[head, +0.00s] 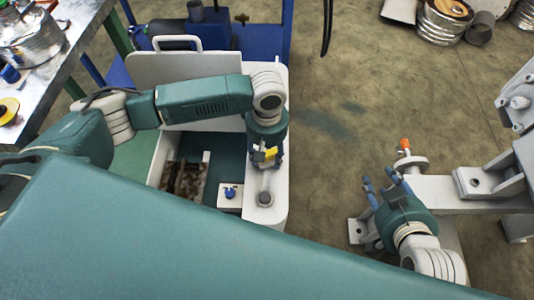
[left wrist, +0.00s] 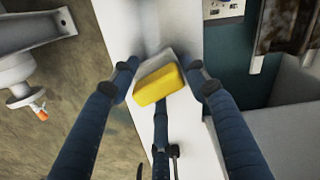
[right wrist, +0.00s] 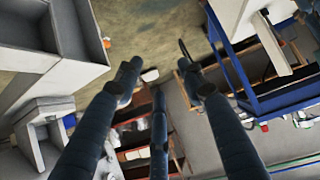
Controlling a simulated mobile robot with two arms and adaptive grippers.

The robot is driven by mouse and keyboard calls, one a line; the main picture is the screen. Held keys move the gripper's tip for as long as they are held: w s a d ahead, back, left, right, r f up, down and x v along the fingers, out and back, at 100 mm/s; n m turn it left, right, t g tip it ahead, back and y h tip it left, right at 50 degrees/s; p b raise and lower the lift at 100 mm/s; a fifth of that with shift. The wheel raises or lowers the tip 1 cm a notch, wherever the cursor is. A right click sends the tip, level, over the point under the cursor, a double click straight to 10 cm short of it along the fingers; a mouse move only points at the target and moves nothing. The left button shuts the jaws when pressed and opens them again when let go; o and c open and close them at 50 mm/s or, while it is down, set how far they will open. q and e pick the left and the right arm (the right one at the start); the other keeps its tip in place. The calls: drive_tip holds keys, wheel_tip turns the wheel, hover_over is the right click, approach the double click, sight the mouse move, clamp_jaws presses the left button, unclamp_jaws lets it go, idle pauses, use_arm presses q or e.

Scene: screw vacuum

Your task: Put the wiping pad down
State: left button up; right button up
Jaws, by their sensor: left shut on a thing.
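The wiping pad is a small yellow block (head: 271,153) with a pale grey side. It also shows in the left wrist view (left wrist: 158,85), between the dark fingers. My left gripper (head: 264,160) is shut on the pad and holds it over the right-hand rim of the white machine housing (head: 280,105). I cannot tell whether the pad touches the rim. My right gripper (head: 383,187) is to the right, beside a grey metal fixture. Its fingers are spread and empty in the right wrist view (right wrist: 163,88).
A white plate with a blue knob (head: 230,194) sits inside the housing, near a dark, rough-looking part (head: 186,182). A round grey cap (head: 265,198) is on the rim. The grey fixture (head: 460,188) has an orange-tipped valve (head: 405,146). Floor between housing and fixture is clear.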

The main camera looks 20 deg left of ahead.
drive_tip(key=shift+s+d+f, duration=0.1)
drive_tip(key=shift+s+f, duration=0.05)
drive_tip(key=shift+s, duration=0.05)
use_arm(q)
drive_tip(key=shift+f, duration=0.1)
drive_tip(key=o, duration=1)
use_arm(e)
drive_tip(key=shift+s+d+f, duration=0.1)
drive_tip(key=shift+s+f, duration=0.15)
